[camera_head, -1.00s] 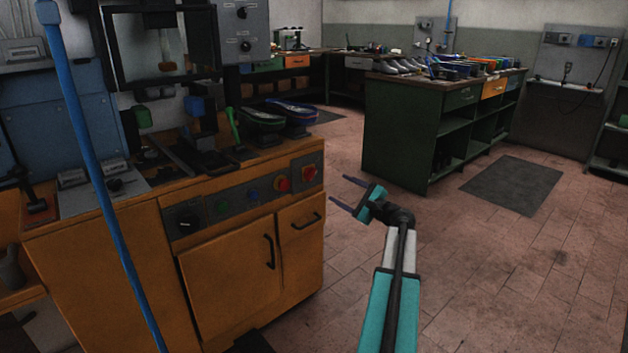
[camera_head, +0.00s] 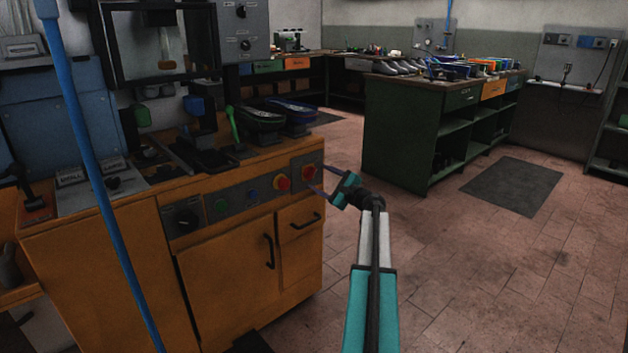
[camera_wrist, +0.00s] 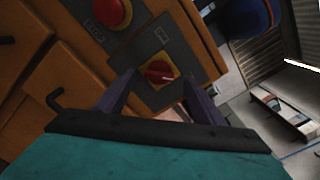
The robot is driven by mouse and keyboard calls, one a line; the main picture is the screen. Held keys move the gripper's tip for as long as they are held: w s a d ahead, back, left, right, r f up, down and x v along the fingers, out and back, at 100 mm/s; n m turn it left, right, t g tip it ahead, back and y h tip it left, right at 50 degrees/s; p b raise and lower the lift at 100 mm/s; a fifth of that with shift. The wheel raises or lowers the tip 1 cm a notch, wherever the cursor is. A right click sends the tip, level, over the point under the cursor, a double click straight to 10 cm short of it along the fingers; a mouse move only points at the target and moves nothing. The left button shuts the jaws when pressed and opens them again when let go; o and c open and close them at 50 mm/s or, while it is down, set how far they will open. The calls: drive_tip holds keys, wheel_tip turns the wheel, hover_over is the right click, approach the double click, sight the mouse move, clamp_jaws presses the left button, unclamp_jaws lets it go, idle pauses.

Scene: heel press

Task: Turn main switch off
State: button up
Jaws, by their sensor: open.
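The main switch (camera_head: 309,173) is a red rotary knob on a yellow backing, set on a grey plate at the right end of the orange cabinet's front panel. In the wrist view the red knob (camera_wrist: 159,73) shows between and just beyond my fingertips, with its bar lying roughly across the picture. My gripper (camera_head: 318,180) is open, with two thin dark purple fingers pointing at the switch. In the wrist view my gripper (camera_wrist: 160,80) has a finger on either side of the knob; I cannot tell whether they touch it. Nothing is held.
A red mushroom button (camera_head: 282,183) on yellow sits just left of the switch; it also shows in the wrist view (camera_wrist: 113,12). Green and blue buttons and a black dial (camera_head: 183,220) lie further left. A cabinet handle (camera_head: 306,221) sticks out below. Open floor lies right.

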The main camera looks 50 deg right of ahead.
sight(312, 174)
drive_tip(key=shift+w+d, duration=0.1)
drive_tip(key=shift+w, duration=1.35)
